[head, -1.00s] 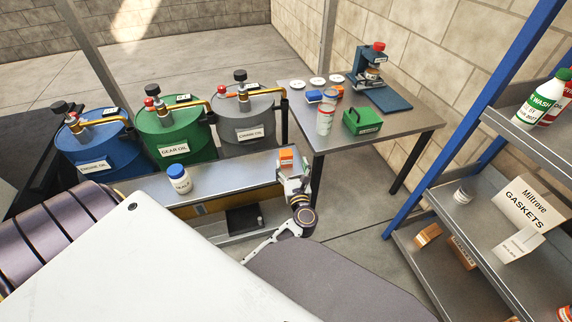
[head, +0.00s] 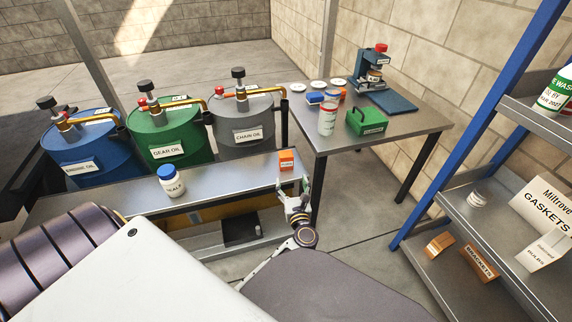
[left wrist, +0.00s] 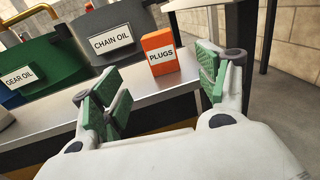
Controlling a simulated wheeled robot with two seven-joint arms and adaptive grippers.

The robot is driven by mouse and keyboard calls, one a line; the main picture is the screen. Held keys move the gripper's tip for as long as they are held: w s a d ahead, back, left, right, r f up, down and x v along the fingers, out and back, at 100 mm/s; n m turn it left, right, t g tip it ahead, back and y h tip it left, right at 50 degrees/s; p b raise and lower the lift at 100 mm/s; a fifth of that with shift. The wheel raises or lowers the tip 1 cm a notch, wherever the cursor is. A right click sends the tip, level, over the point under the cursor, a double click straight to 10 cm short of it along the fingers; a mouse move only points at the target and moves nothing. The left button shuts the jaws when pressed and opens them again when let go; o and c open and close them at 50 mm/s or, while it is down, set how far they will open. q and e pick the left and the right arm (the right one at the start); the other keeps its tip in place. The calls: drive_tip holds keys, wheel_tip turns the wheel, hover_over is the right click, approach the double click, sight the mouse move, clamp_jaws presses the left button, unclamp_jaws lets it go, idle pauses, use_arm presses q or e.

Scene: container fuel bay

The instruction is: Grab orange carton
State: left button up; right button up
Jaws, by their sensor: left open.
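The orange carton (head: 286,160), labelled PLUGS, stands upright near the right end of the low metal bench (head: 228,181). In the left wrist view the carton (left wrist: 160,52) shows beyond my fingers, nearer the right finger and apart from both. My left gripper (head: 294,187) is in front of the bench end, just short of the carton. In the left wrist view the gripper (left wrist: 165,90) is open and empty, with green pads facing each other. My right gripper is not in view.
A white jar with a blue lid (head: 171,181) stands on the bench, left of the carton. Blue, green and grey drums (head: 247,134) stand behind the bench. A taller table (head: 405,135) holds a green box and cans. A blue-framed shelf (head: 480,205) stands at right.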

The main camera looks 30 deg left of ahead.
sight(287, 163)
use_arm(q)
drive_tip(key=shift+w+a, duration=0.1)
idle(0.3)
drive_tip(key=b+x, duration=0.1)
drive_tip(key=x, duration=0.6)
drive_tip(key=shift+w+a+b, duration=0.35)
drive_tip(key=shift+w+a, duration=0.1)
drive_tip(key=shift+w, duration=0.05)
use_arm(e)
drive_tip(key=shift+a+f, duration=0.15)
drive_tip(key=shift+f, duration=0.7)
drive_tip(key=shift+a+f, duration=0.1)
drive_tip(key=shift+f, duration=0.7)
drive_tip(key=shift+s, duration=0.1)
use_arm(q)
drive_tip(key=shift+w, duration=0.1)
drive_tip(key=shift+f+b+x, duration=0.15)
drive_tip(key=shift+b+x, duration=0.3)
drive_tip(key=shift+x, duration=0.4)
drive_tip(key=shift+f+b+x, duration=0.1)
drive_tip(key=shift+b+x, duration=0.35)
drive_tip(key=shift+x, duration=0.45)
drive_tip(key=shift+w+a, duration=0.25)
drive_tip(key=shift+a, duration=0.05)
drive_tip(key=shift+w+a, duration=0.25)
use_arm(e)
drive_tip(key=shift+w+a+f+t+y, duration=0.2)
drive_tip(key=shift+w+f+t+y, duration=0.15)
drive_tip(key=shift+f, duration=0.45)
